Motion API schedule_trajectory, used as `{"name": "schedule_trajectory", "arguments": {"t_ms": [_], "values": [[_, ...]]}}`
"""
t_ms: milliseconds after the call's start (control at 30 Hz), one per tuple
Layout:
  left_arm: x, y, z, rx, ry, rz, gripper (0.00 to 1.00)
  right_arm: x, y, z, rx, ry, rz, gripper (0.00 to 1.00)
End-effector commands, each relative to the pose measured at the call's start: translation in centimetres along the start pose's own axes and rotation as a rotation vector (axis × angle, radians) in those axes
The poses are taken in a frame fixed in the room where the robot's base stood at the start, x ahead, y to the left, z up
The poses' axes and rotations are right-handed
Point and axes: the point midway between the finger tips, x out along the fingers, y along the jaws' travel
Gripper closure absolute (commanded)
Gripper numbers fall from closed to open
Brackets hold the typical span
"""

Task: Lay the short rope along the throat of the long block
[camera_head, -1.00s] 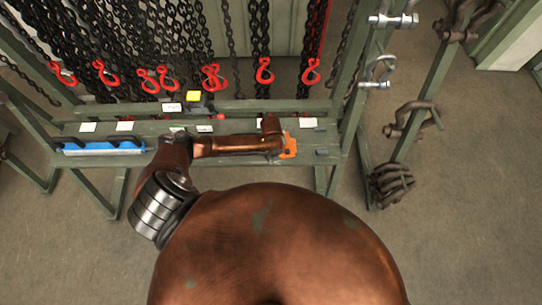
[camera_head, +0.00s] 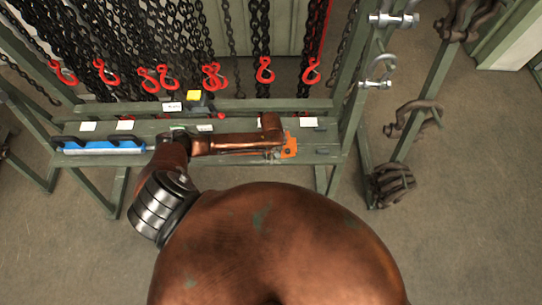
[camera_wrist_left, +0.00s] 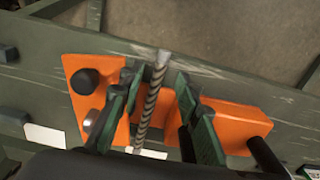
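An orange fixture (camera_head: 289,146) sits on the green beam at the right end of my left arm; I cannot tell whether it is the long block. In the left wrist view the orange fixture (camera_wrist_left: 92,100) lies behind the fingers, with an arm to the right. A grey twisted rope (camera_wrist_left: 151,100) stands nearly upright in the picture between the two fingers of my left gripper (camera_wrist_left: 157,95). The fingers are apart, with a clear gap to the right finger; the rope is closer to the left one. In the head view my wrist mostly hides this gripper. My right gripper is out of view.
Black chains with red hooks (camera_head: 212,76) hang behind. A yellow-topped box (camera_head: 194,97) stands near my left arm. Shackles (camera_head: 412,120) hang on the right posts. The floor at right is clear.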

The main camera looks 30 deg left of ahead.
Motion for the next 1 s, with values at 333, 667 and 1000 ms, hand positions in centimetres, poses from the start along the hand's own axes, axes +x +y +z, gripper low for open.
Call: {"name": "schedule_trajectory", "arguments": {"t_ms": [333, 667, 1000], "values": [[-7.1, -0.1, 0.0, 0.002, 0.002, 0.000, 0.68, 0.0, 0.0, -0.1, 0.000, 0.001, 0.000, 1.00], [-9.9, -0.2, 0.0, 0.001, 0.001, -0.002, 0.68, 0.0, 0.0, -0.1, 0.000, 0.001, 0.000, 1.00], [-9.3, 0.9, 2.2, 0.077, -0.008, 0.042, 0.68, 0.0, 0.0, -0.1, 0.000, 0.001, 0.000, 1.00]]}}
